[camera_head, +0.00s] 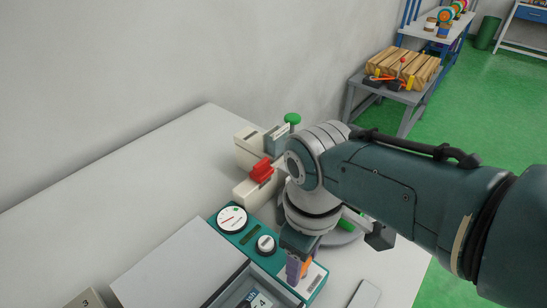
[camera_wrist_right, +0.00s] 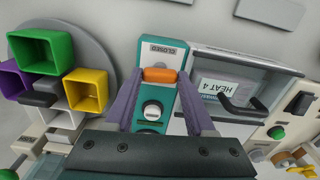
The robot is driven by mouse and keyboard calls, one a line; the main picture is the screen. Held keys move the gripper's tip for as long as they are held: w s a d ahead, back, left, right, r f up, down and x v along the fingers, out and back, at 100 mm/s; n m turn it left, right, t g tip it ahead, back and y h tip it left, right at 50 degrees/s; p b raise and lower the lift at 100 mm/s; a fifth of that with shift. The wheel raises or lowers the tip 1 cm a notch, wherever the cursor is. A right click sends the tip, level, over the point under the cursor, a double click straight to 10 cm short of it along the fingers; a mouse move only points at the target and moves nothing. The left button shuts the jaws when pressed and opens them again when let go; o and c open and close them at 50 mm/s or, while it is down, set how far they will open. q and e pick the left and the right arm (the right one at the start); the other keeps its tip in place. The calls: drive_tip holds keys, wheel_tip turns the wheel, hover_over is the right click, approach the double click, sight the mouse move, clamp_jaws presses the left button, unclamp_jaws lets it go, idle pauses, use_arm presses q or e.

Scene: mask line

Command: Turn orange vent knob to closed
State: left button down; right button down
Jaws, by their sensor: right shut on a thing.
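The orange vent knob (camera_wrist_right: 159,75) sits on a white plate of a teal panel (camera_wrist_right: 151,112). In the right wrist view its bar lies crosswise between the two purple fingers of my right gripper (camera_wrist_right: 160,78), which is shut on it. A CLOSED label (camera_wrist_right: 168,49) shows on the plate beyond the knob. In the head view my right gripper (camera_head: 298,266) comes down on the near right end of the panel. The orange knob (camera_head: 305,268) is partly hidden there by a finger. My left gripper is not in view.
A white knob (camera_head: 266,243) and a round gauge (camera_head: 231,218) share the panel. Green, yellow and purple square cups (camera_wrist_right: 87,89) are on the other side. The white table (camera_head: 120,200) is clear at left.

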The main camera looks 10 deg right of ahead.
drive_tip(key=shift+m, duration=0.5)
drive_tip(key=shift+c, duration=1.2)
unclamp_jaws()
wheel_tip(320, 180, up, 10)
drive_tip(key=p, duration=0.6)
